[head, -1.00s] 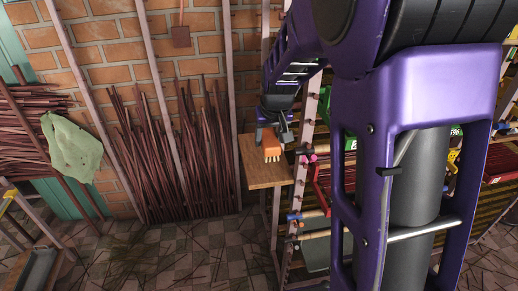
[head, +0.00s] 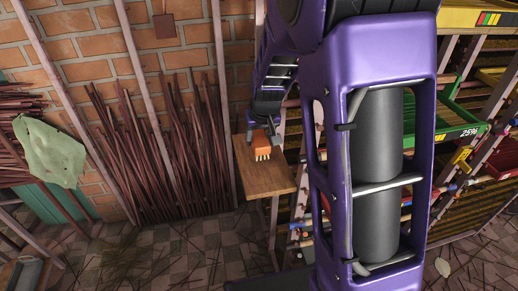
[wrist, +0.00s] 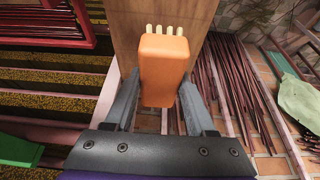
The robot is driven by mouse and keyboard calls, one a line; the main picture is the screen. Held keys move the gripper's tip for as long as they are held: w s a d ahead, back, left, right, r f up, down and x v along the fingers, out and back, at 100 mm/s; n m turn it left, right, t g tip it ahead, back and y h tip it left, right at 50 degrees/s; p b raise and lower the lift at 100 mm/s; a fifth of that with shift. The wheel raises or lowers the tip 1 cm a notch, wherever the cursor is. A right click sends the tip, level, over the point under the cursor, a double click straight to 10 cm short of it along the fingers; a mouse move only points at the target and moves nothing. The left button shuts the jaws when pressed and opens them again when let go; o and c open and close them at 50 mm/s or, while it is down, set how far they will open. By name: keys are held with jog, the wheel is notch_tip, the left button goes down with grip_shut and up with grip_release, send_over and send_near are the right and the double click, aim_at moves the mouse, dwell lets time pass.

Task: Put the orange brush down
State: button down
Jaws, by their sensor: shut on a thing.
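The orange brush (head: 262,145) has pale bristles and sits at the wooden table top (head: 268,182), near its back part. In the wrist view the orange brush (wrist: 163,68) is between the two grey fingers of my gripper (wrist: 163,100), its bristles pointing away from my gripper, over the wooden surface (wrist: 198,12). My gripper (head: 262,136) is shut on the brush from above. Whether the bristles touch the wood or hang just above it, I cannot tell.
Bundles of dark red sticks (head: 190,150) lean on the brick wall left of the table. A shelf rack with a green tray (head: 462,125) stands to the right. A green cloth (head: 48,150) hangs at the far left. The table's front part is bare.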

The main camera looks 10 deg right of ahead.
notch_tip(320, 180, down, 4)
jog(key=shift+r+b, duration=0.15)
jog(key=shift+b, duration=0.15)
jog(key=shift+r, duration=0.1)
jog(key=shift+c, duration=1.1)
grip_release()
jog(key=p+v, duration=0.2)
jog(key=v, duration=1)
